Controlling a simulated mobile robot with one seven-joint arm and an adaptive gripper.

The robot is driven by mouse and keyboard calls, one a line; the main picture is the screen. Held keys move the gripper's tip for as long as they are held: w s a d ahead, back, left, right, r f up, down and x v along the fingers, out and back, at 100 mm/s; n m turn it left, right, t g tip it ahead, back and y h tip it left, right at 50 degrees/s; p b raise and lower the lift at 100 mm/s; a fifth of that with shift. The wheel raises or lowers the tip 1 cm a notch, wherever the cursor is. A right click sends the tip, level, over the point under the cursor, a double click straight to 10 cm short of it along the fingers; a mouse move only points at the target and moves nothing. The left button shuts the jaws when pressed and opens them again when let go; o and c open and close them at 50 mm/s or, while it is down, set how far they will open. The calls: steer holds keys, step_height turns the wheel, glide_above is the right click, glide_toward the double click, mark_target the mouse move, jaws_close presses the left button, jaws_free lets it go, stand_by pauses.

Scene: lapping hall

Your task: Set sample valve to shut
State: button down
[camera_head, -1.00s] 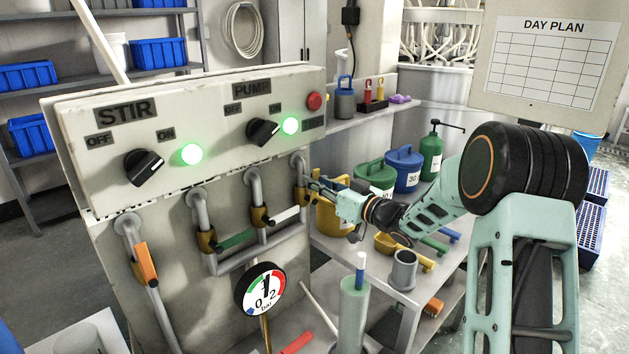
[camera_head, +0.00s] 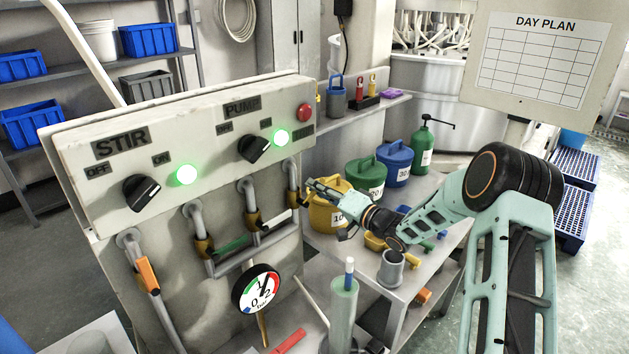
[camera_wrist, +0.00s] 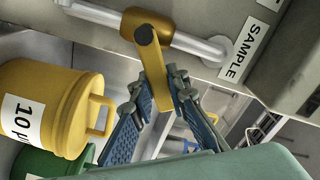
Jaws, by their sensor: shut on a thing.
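The sample valve is on the pipe beside the SAMPLE label (camera_wrist: 243,50) in the wrist view. Its yellow-brown body (camera_wrist: 140,22) carries a yellow lever (camera_wrist: 154,70), which stands out across the pipe at a steep slant. My gripper (camera_wrist: 158,98) is shut on that lever, one finger on each side. In the head view my gripper (camera_head: 312,187) is just right of the rightmost pipe (camera_head: 292,175) of the panel. There the lever is small and mostly hidden by the fingers.
Other valves with orange (camera_head: 147,274), green (camera_head: 232,244) and white (camera_head: 277,224) levers sit left. A gauge (camera_head: 257,288) hangs below. A yellow canister (camera_head: 325,214) stands close behind my gripper; it also shows in the wrist view (camera_wrist: 48,105). A grey cup (camera_head: 391,268) stands on the bench.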

steer(key=m, duration=0.1)
steer(key=f+m, duration=0.1)
steer(key=m+p, duration=0.1)
steer(key=shift+w+d+f+m, duration=0.25)
steer(key=shift+d+m, duration=0.05)
steer(key=shift+f+m, duration=0.7)
steer(key=shift+m, duration=0.7)
steer(key=c, duration=1.8)
jaws_free()
steer(key=shift+c, duration=0.2)
steer(key=v, duration=1.2)
